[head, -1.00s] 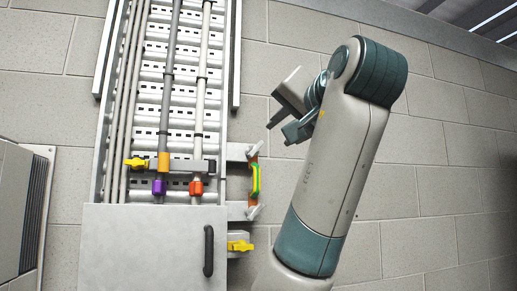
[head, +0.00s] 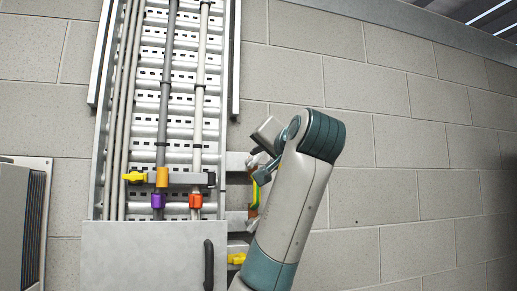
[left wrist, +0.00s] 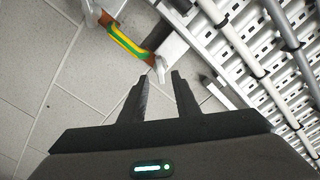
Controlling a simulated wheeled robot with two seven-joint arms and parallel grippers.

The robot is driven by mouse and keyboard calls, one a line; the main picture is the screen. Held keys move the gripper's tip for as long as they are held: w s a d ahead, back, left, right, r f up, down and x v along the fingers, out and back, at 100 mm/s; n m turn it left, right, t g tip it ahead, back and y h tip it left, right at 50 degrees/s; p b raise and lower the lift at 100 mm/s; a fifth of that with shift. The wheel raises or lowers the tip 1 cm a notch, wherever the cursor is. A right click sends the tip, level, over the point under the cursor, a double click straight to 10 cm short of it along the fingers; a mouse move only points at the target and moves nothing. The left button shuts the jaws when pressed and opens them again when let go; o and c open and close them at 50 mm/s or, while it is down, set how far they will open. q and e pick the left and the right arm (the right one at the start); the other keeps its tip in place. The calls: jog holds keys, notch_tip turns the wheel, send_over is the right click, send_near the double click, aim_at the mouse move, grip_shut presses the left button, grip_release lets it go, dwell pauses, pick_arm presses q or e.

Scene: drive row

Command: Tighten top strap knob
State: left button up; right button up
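In the head view a yellow knob (head: 133,177) sits at the left end of a grey strap bar (head: 185,178) that crosses the cables on the tray. An orange block (head: 162,177) is on the bar beside it. A second yellow knob (head: 237,258) shows lower right, partly behind my arm. My left gripper (head: 262,155) is right of the tray, apart from the upper knob and near a green-yellow strip. In the left wrist view its two fingers (left wrist: 158,80) are apart with nothing between them. Neither yellow knob shows there. My right gripper is not in view.
The green-yellow strip (left wrist: 128,42) hangs between brackets beside the tray. A grey panel (head: 140,255) with a dark handle (head: 208,264) covers the tray's lower end. Purple (head: 158,200) and red-orange (head: 195,200) collars sit on cables. A louvred box (head: 20,225) stands left.

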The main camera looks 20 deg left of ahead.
aim_at(257, 159)
pick_arm(q)
jog(key=shift+p+x, duration=1.2)
jog(key=shift+x, duration=1.45)
grip_shut()
